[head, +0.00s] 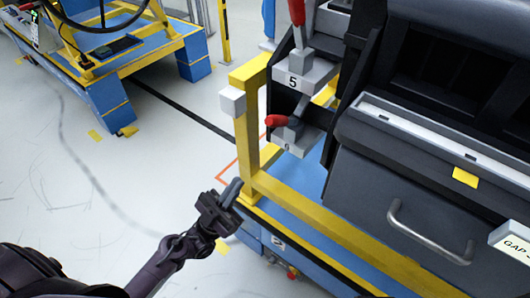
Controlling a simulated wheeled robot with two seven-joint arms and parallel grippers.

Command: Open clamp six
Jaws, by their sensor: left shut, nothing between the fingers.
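Clamp six (291,132) is a grey clamp on a small bracket at the left end of the dashboard module, above a plate whose number is partly shaded. Its red handle (276,120) lies roughly level and points left. My left gripper (235,188) is shut and empty, below and left of clamp six and clear of its handle. It is in front of the yellow frame's corner; whether it touches the frame is hard to tell. My right gripper is out of view.
Clamp five (300,62), with an upright red handle, sits above clamp six. A yellow post (248,125) with a white block (232,102) stands just left of the clamps. The dark module (400,185) fills the right. The floor at left is open.

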